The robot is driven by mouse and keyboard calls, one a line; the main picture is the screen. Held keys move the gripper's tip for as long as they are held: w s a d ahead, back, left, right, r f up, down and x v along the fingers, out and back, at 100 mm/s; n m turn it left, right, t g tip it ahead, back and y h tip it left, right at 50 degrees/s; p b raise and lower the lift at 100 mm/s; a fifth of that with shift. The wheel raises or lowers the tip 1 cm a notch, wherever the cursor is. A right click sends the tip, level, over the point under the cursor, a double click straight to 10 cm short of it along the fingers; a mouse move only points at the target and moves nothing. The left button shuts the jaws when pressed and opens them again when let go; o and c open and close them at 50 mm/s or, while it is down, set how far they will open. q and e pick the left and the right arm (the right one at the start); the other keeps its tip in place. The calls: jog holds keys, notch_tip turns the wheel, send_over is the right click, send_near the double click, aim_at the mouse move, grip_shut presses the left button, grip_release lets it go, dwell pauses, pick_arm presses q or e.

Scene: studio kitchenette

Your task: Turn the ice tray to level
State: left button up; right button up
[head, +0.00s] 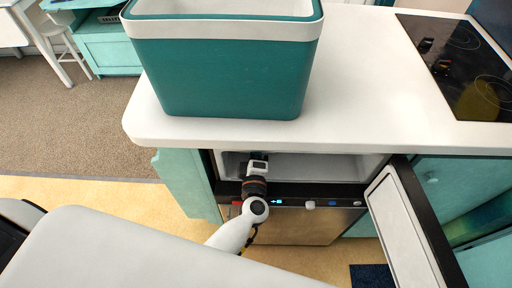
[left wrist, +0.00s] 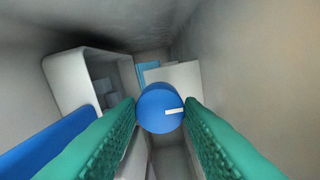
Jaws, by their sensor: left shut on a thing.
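My left gripper (head: 257,166) reaches into the open compartment below the counter; its fingertips are hard to make out in the head view. In the left wrist view, its two green pads (left wrist: 160,112) are shut on a round blue knob (left wrist: 158,96), one pad on each side. A white mark on the knob's face points right, nearly horizontal in that picture. I cannot clearly tell the ice tray from the pale and blue parts behind the knob, so its tilt cannot be read. My right gripper is not in view.
A white open-fronted box (left wrist: 66,82) stands left of the knob inside the compartment. The compartment door (head: 402,232) is swung open at right. A green cooler (head: 225,75) stands on the white counter (head: 360,70) above, left of a black cooktop (head: 462,60).

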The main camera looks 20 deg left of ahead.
pick_arm(q)
jog(key=shift+f, duration=0.1)
dwell(0.3)
jog(key=o, duration=1)
jog(key=b+v, duration=0.1)
jog(key=v, duration=1.1)
